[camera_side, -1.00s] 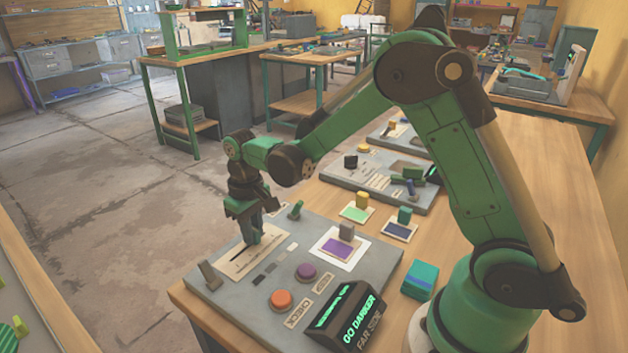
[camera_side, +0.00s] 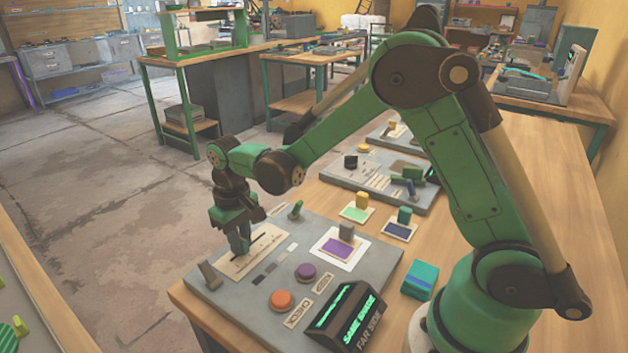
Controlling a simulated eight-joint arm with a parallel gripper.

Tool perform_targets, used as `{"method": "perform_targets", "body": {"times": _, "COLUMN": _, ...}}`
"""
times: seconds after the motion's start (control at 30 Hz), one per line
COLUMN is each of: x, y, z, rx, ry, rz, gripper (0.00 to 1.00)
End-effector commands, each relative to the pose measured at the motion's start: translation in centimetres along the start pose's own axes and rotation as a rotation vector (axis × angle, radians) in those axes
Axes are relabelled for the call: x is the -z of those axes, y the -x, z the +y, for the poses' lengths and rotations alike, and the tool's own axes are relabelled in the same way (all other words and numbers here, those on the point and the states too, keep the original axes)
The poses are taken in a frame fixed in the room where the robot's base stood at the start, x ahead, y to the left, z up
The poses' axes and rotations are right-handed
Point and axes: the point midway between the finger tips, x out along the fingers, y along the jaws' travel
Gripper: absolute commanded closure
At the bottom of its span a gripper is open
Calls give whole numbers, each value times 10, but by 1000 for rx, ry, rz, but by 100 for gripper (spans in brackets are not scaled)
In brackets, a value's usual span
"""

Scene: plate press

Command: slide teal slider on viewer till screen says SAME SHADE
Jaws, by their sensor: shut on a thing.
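The viewer (camera_side: 222,297) is a grey panel at the front of the bench. Its screen (camera_side: 347,308) glows green and reads "SAME SHADE", with "FAR SIDE" lettered below. My gripper (camera_side: 240,248) points down at the slot of the cream slider plate (camera_side: 262,256). It is shut at the slot, on what I take to be the teal slider. The slider is hidden by the fingers, so its exact place in the slot cannot be told. A purple sample card (camera_side: 338,247) with a grey handle lies on the panel.
An orange button (camera_side: 281,300) and a purple button (camera_side: 305,271) sit on the panel. A grey lever (camera_side: 209,275) and a green lever (camera_side: 296,209) stand near my gripper. Green (camera_side: 356,213) and dark blue (camera_side: 399,230) sample cards and a teal block (camera_side: 420,279) lie beside the viewer.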

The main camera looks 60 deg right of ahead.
Motion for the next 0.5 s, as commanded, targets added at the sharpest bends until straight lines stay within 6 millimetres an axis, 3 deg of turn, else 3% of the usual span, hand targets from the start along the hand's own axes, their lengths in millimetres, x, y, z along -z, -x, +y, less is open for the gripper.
{"method": "perform_targets", "body": {"times": 0.1, "x": 0, "y": 0, "z": 0, "rx": 0, "ry": -1, "rz": 1, "gripper": 100}}
{"method": "perform_targets", "body": {"times": 0.13, "x": 0, "y": 0, "z": 0, "rx": 0, "ry": -1, "rz": 1, "gripper": 79}}
{"method": "perform_targets", "body": {"times": 0.23, "x": 0, "y": 0, "z": 1, "rx": 0, "ry": -1, "rz": 1, "gripper": 51}}
{"method": "perform_targets", "body": {"times": 0.5, "x": 0, "y": 0, "z": 1, "rx": 0, "ry": -1, "rz": 1, "gripper": 50}}
